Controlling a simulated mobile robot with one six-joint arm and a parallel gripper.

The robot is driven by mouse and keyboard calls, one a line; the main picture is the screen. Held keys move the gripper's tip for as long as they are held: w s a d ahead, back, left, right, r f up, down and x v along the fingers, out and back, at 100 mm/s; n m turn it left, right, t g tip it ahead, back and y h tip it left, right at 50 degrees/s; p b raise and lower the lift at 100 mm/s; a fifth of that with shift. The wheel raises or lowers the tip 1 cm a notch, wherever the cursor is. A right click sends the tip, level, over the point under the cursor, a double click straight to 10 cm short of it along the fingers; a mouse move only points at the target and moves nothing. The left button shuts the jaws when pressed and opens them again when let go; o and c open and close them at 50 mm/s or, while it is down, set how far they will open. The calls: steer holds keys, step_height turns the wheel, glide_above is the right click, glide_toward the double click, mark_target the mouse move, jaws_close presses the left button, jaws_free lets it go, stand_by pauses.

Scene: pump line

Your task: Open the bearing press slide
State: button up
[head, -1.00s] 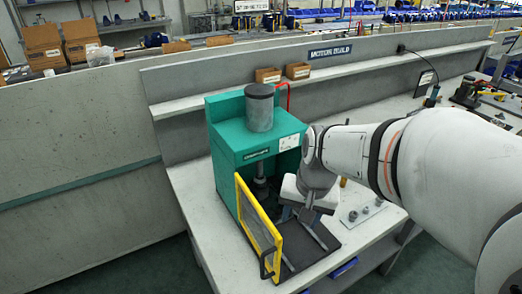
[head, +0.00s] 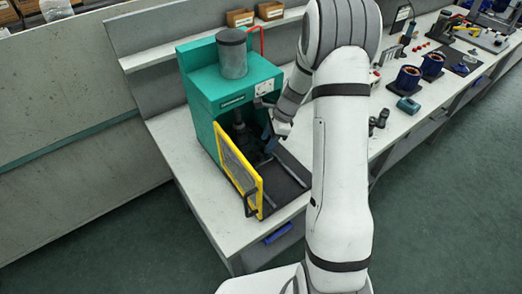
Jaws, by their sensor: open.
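The green bearing press (head: 205,95) stands on the bench with a grey cylinder (head: 232,55) on top. Its yellow-framed guard door (head: 240,180) is swung open at the front left, with a dark handle (head: 250,204). A dark slide plate with light rails (head: 285,185) extends from the press opening toward the bench's front edge. The press ram (head: 239,130) shows inside the dark opening. My gripper (head: 268,143) is open at the right side of the opening, above the slide area. Its fingertips are dark and small, and any contact is unclear.
My arm covers much of the bench to the right of the press. Dark parts (head: 378,121), motor stators (head: 408,79) and a teal part (head: 408,106) stand further right. Small boxes (head: 240,18) sit on the shelf behind. Floor in front is clear.

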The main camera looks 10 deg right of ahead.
mark_target(259, 154)
steer(key=x, duration=0.6)
steer(key=shift+a+f+p, duration=0.1)
steer(key=shift+f+p, duration=0.1)
steer(key=shift+p, duration=0.2)
jaws_close()
